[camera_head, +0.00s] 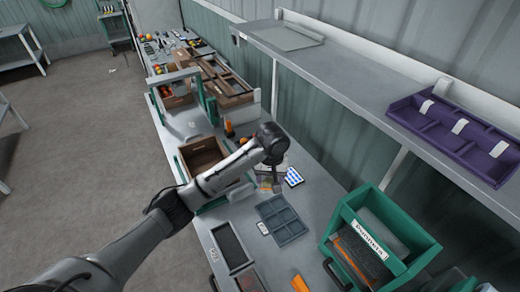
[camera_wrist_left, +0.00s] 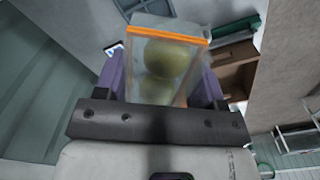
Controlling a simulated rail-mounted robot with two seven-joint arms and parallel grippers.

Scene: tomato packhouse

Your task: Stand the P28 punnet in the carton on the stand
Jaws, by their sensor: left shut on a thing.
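My left gripper (camera_head: 270,178) is shut on a clear punnet (camera_head: 266,186) above the bench, mostly hidden below my wrist in the head view. In the left wrist view, the purple fingers of the left gripper (camera_wrist_left: 160,85) hold the punnet (camera_wrist_left: 160,68) between them. It has an orange rim and greenish tomatoes inside. No P28 mark is readable. A brown open carton (camera_head: 190,146) sits on a stand left of the gripper, partly covered by my forearm. The punnet is apart from it. Brown carton walls (camera_wrist_left: 234,52) show right of the punnet in the wrist view. My right gripper is not in view.
A grey divided tray (camera_head: 281,218) and a blue-and-white pack (camera_head: 293,177) lie near the gripper. A green Punnets bin (camera_head: 420,246) stands at the right. A shelf (camera_head: 350,75) with a purple crate (camera_head: 455,135) overhangs the bench. Brown trays (camera_head: 222,82) lie farther back.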

